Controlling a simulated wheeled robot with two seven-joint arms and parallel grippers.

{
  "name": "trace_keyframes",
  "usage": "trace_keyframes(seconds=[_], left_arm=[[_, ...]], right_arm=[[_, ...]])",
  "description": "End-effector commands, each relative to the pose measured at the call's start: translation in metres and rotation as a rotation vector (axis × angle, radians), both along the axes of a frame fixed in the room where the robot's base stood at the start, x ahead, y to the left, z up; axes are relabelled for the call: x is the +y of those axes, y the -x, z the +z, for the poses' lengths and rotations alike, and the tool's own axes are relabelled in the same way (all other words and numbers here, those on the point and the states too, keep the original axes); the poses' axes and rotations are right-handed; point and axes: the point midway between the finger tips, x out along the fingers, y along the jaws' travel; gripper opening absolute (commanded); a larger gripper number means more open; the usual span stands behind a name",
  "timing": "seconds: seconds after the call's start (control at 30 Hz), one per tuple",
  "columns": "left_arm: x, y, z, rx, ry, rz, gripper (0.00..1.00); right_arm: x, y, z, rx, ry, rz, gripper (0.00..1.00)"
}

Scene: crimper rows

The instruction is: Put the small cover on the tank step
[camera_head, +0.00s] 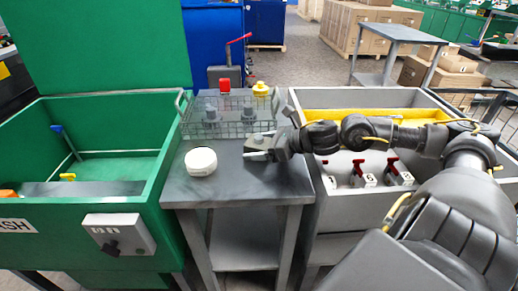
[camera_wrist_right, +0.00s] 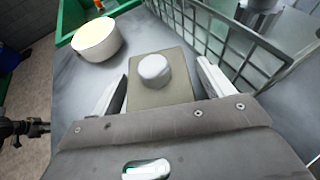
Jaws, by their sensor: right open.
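A small cover, a flat grey-beige square plate with a round pale knob (camera_wrist_right: 155,71), lies on the grey table (camera_head: 240,185); its knob also shows in the head view (camera_head: 258,139). My right gripper (camera_head: 256,152) is low over the table at the cover. In the wrist view its two white fingers stand apart on either side of the plate (camera_wrist_right: 160,92), with visible gaps, not closed on it. The green tank (camera_head: 150,205) stands at the left with a grey ledge (camera_head: 85,189) inside; I cannot tell whether this is the tank step. My left gripper is not in view.
A round white tub (camera_head: 201,162) stands left of the cover. A wire basket (camera_head: 228,128) with several knobbed pieces is behind it. The table's front left is clear.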

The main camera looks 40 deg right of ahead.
Motion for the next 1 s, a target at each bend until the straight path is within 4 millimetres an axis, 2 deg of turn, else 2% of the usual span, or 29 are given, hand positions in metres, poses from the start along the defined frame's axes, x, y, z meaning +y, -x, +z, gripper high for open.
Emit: trace_keyframes(seconds=[0.1, 0.53, 0.93, 1.0], left_arm=[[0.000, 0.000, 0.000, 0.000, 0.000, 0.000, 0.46], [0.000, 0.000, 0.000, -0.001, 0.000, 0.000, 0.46], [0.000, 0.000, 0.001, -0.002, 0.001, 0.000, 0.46], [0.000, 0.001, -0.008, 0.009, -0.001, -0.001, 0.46]], right_arm=[[0.000, 0.000, 0.000, 0.001, 0.001, 0.000, 0.79], [0.000, 0.000, 0.000, 0.001, 0.001, 0.000, 0.22], [0.000, -0.001, 0.009, -0.004, 0.000, 0.001, 0.21], [0.000, -0.001, 0.016, -0.004, 0.002, 0.002, 0.21]])
